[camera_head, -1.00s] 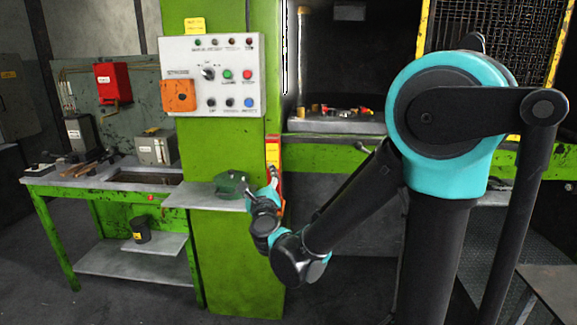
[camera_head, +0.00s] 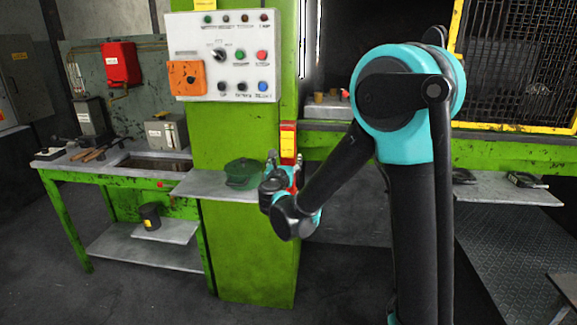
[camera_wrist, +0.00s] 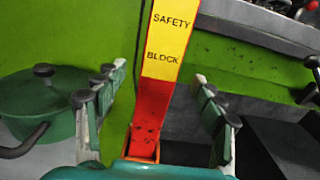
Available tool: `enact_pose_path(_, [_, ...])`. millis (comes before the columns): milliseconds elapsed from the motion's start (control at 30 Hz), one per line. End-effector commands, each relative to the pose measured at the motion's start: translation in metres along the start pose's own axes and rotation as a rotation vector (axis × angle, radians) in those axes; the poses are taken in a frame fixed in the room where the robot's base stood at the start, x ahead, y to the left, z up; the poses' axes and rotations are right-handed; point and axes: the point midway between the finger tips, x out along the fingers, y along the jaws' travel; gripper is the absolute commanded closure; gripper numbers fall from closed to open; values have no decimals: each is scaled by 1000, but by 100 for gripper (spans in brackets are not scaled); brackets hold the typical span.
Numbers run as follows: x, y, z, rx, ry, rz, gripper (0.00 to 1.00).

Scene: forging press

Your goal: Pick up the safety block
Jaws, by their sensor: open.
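The safety block (camera_wrist: 168,55) is a red bar with a yellow label reading "SAFETY BLOCK" in the wrist view. Its lower red end sits in an orange holder (camera_wrist: 144,148) on the green press column. In the head view the block (camera_head: 288,141) stands upright at the column's right edge, its lower part hidden by my gripper. My gripper (camera_wrist: 162,105) is open, with one finger on each side of the block. A gap shows between the block and each finger. In the head view my gripper (camera_head: 283,162) is in front of the block's lower part.
A green pot-like object (camera_head: 243,172) stands on a grey shelf (camera_head: 208,190) just left of my gripper. The control panel (camera_head: 222,56) is above. A workbench (camera_head: 110,175) is at left. A grey ledge (camera_head: 500,188) with small items is at right.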

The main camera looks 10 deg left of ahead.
Motion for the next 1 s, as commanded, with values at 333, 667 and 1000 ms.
enact_pose_path(333, [23,-1,-1,-1,0,-1,31])
enact_pose_path(667, [65,-1,-5,0,-1,1,31])
enact_pose_path(1000, [67,-1,-5,0,-1,3,43])
